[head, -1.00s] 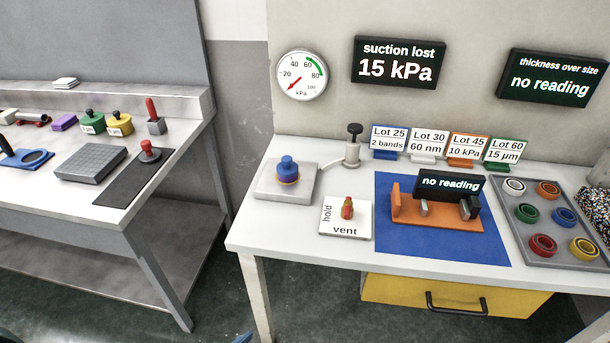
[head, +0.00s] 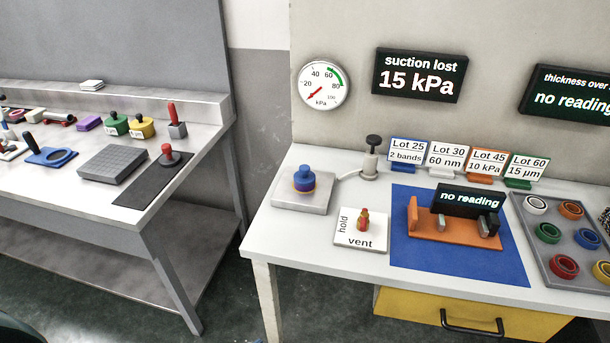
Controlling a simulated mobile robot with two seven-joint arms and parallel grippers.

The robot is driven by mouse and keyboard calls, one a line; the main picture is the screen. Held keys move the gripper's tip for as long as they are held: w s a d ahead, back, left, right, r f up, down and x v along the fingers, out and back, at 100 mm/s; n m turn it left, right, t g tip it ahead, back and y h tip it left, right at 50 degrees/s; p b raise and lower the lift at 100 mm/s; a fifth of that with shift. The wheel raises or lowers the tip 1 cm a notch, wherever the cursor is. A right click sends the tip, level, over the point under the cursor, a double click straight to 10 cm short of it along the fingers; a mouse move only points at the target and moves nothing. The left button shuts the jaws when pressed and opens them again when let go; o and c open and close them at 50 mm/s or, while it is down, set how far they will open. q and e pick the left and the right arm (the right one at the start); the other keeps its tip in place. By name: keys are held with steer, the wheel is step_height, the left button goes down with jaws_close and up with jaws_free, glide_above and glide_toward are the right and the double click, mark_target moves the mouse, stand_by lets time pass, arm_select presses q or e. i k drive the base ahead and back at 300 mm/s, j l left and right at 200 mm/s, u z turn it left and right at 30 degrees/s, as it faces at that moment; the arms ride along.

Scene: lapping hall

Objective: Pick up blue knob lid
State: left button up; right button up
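A blue knob lid (head: 304,173) sits upright on a square grey plate (head: 288,203) at the left end of the right-hand table. A pale tube runs from the plate side to a small post with a dark knob (head: 371,158). Neither of my grippers shows in the head view, so nothing is seen touching the lid.
A hold/vent card (head: 362,241) with a red-orange lever lies front right of the plate. Beyond are a blue mat (head: 408,273) with an orange gauge (head: 455,229) and a ring tray (head: 561,281). A gap separates the left bench (head: 75,197).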

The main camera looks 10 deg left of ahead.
mark_target(304, 177)
steer(key=j+z, duration=0.1)
steer(key=z, duration=0.25)
steer(key=j+z, duration=0.1)
steer(key=z, duration=0.2)
steer(key=j+z, duration=0.1)
steer(key=z, duration=0.25)
steer(key=j+z, duration=0.2)
steer(key=j, duration=0.15)
steer(key=k+j+z, duration=0.2)
steer(key=j, duration=0.15)
steer(key=j+z, duration=0.15)
steer(key=j, duration=0.15)
